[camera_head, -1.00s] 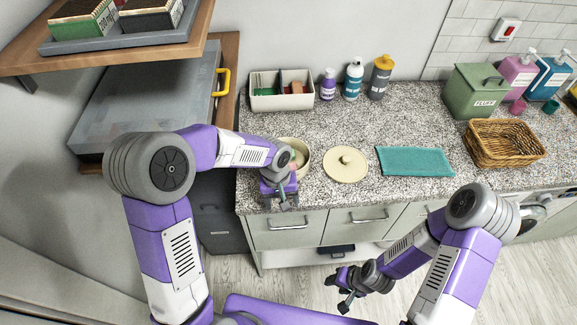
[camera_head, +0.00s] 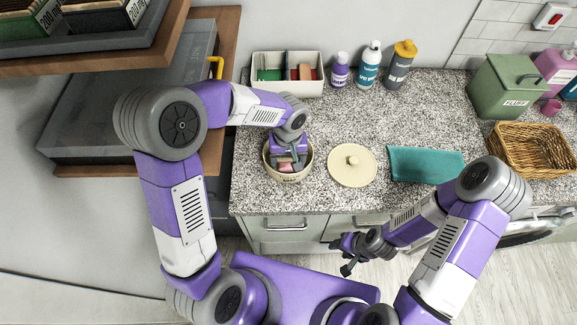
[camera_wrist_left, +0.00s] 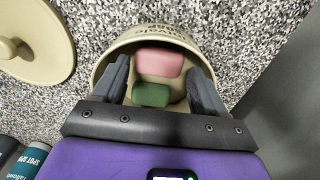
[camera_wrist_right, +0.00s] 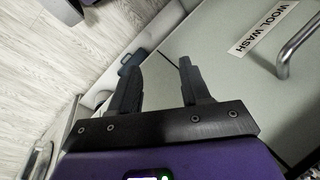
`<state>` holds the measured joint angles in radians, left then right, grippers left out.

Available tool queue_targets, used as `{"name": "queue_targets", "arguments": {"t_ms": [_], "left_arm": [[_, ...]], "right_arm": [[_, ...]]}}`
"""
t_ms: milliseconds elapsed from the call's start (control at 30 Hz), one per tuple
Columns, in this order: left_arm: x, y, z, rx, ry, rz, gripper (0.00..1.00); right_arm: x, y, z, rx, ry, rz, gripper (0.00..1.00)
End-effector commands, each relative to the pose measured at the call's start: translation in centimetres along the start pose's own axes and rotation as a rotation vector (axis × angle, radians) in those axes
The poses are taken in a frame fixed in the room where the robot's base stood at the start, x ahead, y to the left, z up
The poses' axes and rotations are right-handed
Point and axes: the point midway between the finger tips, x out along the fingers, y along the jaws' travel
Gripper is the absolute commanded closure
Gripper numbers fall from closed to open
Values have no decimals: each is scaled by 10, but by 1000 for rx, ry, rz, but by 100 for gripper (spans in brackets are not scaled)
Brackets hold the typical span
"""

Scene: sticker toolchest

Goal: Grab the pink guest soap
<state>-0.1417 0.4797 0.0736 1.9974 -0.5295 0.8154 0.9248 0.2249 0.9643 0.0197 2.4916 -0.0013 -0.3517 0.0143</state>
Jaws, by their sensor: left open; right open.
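The pink guest soap (camera_wrist_left: 159,62) lies in a round cream pot (camera_wrist_left: 102,62) on the speckled counter, beside a green soap (camera_wrist_left: 151,94). In the head view the pink soap (camera_head: 286,166) shows at the front of the pot (camera_head: 291,178), partly covered by my gripper. My left gripper (camera_wrist_left: 160,85) is open over the pot, its fingers on either side of the soaps and holding nothing. It also shows in the head view (camera_head: 288,160). My right gripper (camera_head: 345,257) is open and empty, low in front of the drawers; it also shows in the right wrist view (camera_wrist_right: 157,80).
The pot's cream lid (camera_head: 352,166) lies to its right, then a teal towel (camera_head: 426,165). Behind stand a divided box (camera_head: 288,87) and several bottles (camera_head: 369,66). A wicker basket (camera_head: 530,150) and green tin (camera_head: 503,88) are at right.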

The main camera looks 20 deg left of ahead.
Motion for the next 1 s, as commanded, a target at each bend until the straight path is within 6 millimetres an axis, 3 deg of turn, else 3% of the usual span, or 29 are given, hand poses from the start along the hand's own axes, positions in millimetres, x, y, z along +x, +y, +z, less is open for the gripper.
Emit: {"name": "queue_targets", "arguments": {"t_ms": [200,467,700,1000], "left_arm": [[28,0,2,1,-1,0,28],[29,0,2,0,0,1,28],[29,0,2,1,0,1,64],[23,0,2,0,3,2,66]], "right_arm": [[5,2,-1,0,1,0,53],[4,2,-1,0,1,0,53],[4,2,-1,0,1,0,53],[3,1,-1,0,1,0,53]]}}
